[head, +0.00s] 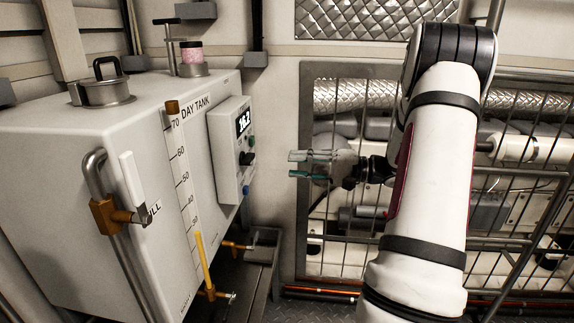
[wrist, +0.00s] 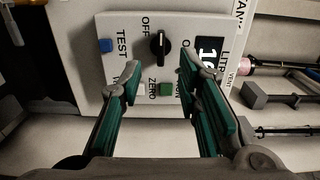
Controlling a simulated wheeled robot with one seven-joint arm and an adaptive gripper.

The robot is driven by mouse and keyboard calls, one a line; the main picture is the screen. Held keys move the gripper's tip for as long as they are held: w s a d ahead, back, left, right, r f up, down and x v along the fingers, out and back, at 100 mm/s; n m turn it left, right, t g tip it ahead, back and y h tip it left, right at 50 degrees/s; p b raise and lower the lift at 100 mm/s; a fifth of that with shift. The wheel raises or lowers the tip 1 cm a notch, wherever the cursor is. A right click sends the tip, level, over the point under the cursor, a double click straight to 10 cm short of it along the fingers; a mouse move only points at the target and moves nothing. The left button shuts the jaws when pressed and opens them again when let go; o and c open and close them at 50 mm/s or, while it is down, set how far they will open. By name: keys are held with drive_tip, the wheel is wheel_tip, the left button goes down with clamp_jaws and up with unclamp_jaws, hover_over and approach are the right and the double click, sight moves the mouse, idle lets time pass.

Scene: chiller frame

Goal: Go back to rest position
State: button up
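My gripper (head: 292,165) is open and empty, with its green-padded fingers pointing left toward the control box (head: 226,152) on the day tank. In the head view a gap shows between the fingertips and the box. In the wrist view the open fingers (wrist: 158,78) frame the face of the box, with the black knob (wrist: 160,46), a blue button (wrist: 105,46) and a green button (wrist: 166,89) in view. My white arm (head: 430,165) is raised at the right, in front of the caged pipework.
A wire-mesh guard (head: 340,240) stands behind my arm. Open space lies between tank and gripper.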

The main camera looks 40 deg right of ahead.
drive_tip(key=shift+s+d, duration=0.1)
idle(0.5)
drive_tip(key=s+a+r+n+g, duration=0.2)
drive_tip(key=a+g, duration=0.2)
drive_tip(key=a, duration=0.5)
drive_tip(key=s+a+r+n+g, duration=0.1)
drive_tip(key=s+a+n+g, duration=0.2)
drive_tip(key=a, duration=0.6)
drive_tip(key=s+a+r+n+g, duration=0.1)
drive_tip(key=s+a+r+g, duration=0.1)
drive_tip(key=a+g, duration=0.5)
drive_tip(key=s+a+f+n+h, duration=0.25)
drive_tip(key=s+h, duration=0.35)
drive_tip(key=s, duration=0.4)
drive_tip(key=s+a+f+n+h, duration=0.1)
drive_tip(key=s+a+n+h, duration=0.3)
drive_tip(key=s, duration=0.7)
wheel_tip(320, 180, up, 23)
drive_tip(key=d+m+t+h+p, duration=0.1)
drive_tip(key=t+p, duration=0.3)
drive_tip(key=p, duration=1.7)
drive_tip(key=shift+d+r+m+p, duration=0.2)
drive_tip(key=shift+m+p, duration=0.1)
drive_tip(key=shift+m, duration=0.35)
drive_tip(key=shift+w, duration=0.1)
